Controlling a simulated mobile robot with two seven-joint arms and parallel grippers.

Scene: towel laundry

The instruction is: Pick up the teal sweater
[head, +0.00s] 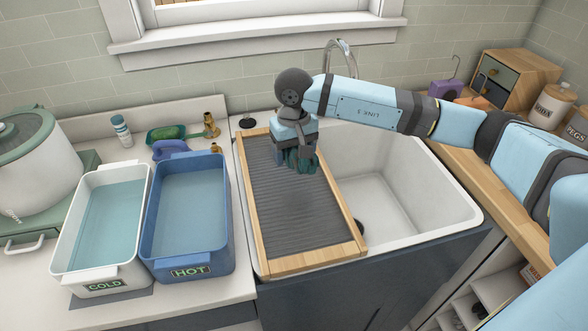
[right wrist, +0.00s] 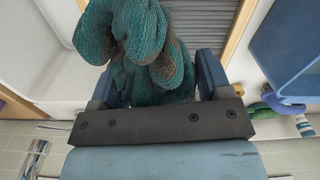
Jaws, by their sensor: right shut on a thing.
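The teal sweater (right wrist: 130,40) is a bunched, knitted teal bundle with brownish patches, seen large in the right wrist view. In the head view the sweater (head: 301,162) shows as a small dark teal clump below my right gripper (head: 295,156). My right gripper is shut on the sweater, with its blue fingers on either side of it in the right wrist view (right wrist: 155,85). It is over the upper right part of the grey ribbed washboard (head: 285,205). A soft shadow shows on the board below the sweater. My left gripper is not in view.
The washboard with its wooden frame lies across the left of the white sink (head: 410,185). Left of it stand a blue HOT tub (head: 160,250) and a white COLD tub (head: 75,270), both holding water. A faucet (head: 345,55) rises behind the sink. A green brush (head: 165,133) lies at the back.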

